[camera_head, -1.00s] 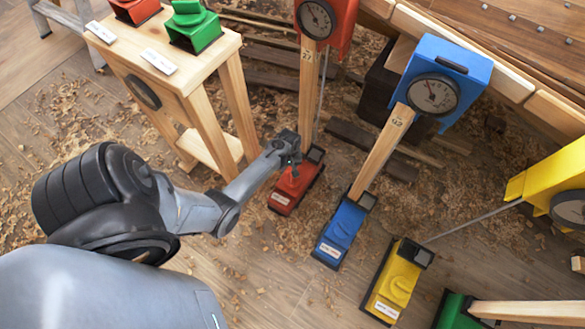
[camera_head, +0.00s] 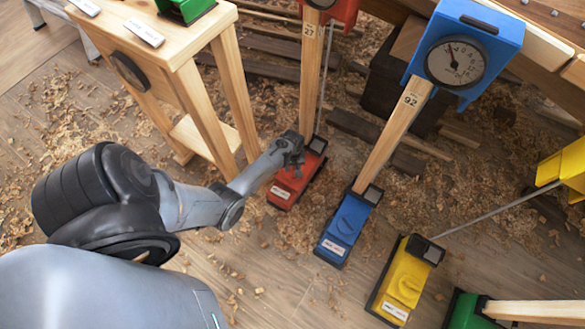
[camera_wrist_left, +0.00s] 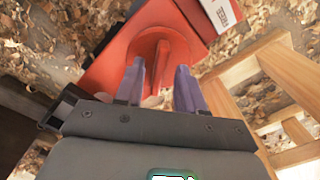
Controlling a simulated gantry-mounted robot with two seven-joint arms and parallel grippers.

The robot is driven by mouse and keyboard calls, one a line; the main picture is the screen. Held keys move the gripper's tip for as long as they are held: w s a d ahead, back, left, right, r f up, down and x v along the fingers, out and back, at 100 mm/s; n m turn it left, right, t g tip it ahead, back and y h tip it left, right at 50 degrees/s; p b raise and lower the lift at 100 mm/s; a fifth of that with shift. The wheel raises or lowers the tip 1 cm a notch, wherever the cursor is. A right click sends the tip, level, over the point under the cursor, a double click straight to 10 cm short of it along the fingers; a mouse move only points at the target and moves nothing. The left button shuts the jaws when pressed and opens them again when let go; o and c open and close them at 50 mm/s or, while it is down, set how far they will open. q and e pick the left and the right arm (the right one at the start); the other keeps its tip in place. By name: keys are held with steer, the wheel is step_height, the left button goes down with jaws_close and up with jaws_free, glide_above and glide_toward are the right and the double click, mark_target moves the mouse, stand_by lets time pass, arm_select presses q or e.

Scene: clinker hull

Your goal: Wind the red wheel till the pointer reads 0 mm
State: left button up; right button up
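The red base unit (camera_head: 286,188) stands on the floor, at the foot of a wooden post marked 27. In the left wrist view its red wheel (camera_wrist_left: 160,52) shows as a round disc with a raised ridge grip. My left gripper (camera_wrist_left: 158,88) has its two fingers apart, one on each side of the ridge. I see small gaps and no clear contact. In the head view the left gripper (camera_head: 292,160) is over the red unit and hides the wheel. The red gauge box (camera_head: 344,10) is cut off at the top edge, so its pointer cannot be read. My right gripper is not in view.
A blue gauge (camera_head: 462,58) on a post marked 92 rises from a blue base (camera_head: 345,225). A yellow base (camera_head: 402,280) and a green base (camera_head: 464,312) stand to the right. A wooden stand (camera_head: 190,75) is left. Shavings cover the floor.

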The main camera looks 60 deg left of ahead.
arm_select(q)
steer(key=shift+f, duration=0.2)
steer(key=shift+c, duration=0.4)
jaws_close()
